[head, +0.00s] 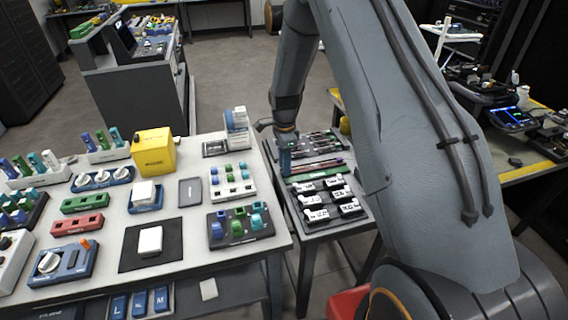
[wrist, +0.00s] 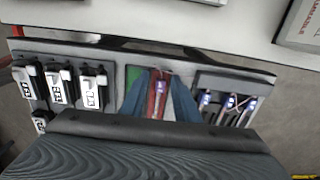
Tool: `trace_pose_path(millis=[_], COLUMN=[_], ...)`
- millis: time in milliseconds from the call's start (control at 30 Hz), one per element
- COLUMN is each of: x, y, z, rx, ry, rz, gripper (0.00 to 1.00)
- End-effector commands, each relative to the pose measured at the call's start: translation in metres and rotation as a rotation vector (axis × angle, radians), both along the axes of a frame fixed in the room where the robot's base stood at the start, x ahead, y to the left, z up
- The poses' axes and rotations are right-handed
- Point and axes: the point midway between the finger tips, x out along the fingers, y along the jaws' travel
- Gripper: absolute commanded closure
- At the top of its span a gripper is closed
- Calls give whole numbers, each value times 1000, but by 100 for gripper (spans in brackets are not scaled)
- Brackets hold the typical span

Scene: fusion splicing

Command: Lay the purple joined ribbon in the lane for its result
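A small purple piece, which looks like the purple joined ribbon (wrist: 160,87), shows over the red lane (wrist: 153,108) in the wrist view. My gripper (wrist: 160,78) has its two blue fingers on either side of it, apart, with red showing between them. I cannot tell whether the ribbon rests on the lane floor. The green lane (wrist: 133,73) lies just left of the fingers, partly hidden by one. In the head view my gripper (head: 286,172) is low at the side table's left edge, beside the green lane (head: 318,179); the ribbon is not clear there.
Several ribbons with pale sleeves (wrist: 229,102) lie in a dark tray right of the lanes. Several black-and-white holders (head: 316,214) stand on the other side. A large work table (head: 200,265) with a yellow box (head: 153,153) is at left.

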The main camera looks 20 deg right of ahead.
Motion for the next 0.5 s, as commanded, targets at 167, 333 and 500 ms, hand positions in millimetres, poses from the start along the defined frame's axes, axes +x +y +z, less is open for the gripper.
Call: trace_pose_path(millis=[167, 333, 500], x=[0, 3, 4], y=[0, 0, 0], z=[19, 47, 68], rx=[0, 0, 0], ry=[-1, -7, -11], rz=[0, 0, 0], gripper=[66, 66, 66])
